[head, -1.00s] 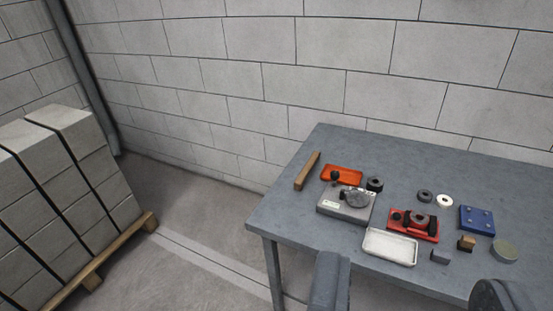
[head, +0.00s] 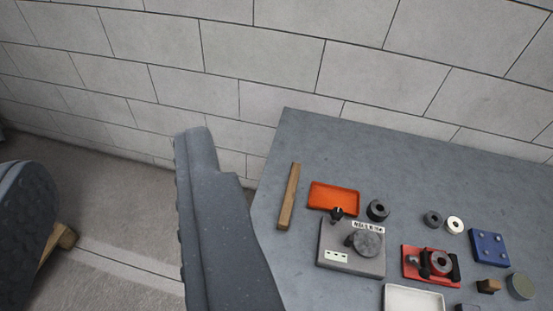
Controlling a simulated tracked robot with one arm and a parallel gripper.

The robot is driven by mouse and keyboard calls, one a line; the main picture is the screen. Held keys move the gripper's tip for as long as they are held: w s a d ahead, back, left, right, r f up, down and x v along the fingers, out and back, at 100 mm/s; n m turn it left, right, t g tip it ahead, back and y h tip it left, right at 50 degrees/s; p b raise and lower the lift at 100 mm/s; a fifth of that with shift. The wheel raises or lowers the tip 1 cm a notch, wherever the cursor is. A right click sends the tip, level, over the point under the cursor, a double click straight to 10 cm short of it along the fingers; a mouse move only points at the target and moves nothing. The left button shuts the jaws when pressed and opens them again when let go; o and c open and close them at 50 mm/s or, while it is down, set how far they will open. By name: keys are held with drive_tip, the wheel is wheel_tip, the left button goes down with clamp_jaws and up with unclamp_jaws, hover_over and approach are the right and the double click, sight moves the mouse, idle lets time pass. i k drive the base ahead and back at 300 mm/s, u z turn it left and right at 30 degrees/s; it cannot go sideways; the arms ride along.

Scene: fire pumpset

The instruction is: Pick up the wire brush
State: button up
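A long wooden piece (head: 288,196), which looks like the wire brush's handle or back, lies near the left edge of the grey table (head: 330,142). I cannot make out any bristles. My gripper (head: 108,160) is open and empty, with one dark finger at the left edge of the picture and the other left of the table items. The right finger covers part of the table's left edge and the floor. The wooden piece shows just right of that finger, with a gap between them in the picture.
Right of the wooden piece are an orange tray (head: 333,198), a grey device with a knob (head: 351,247), a black ring (head: 378,210), a red fixture (head: 431,265), a white tray (head: 414,299) and a blue block (head: 490,247). A block wall (head: 270,60) stands behind.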

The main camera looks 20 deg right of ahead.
sight(282, 223)
drive_tip(key=z, duration=0.25)
drive_tip(key=i, duration=0.9)
drive_tip(key=z, duration=0.45)
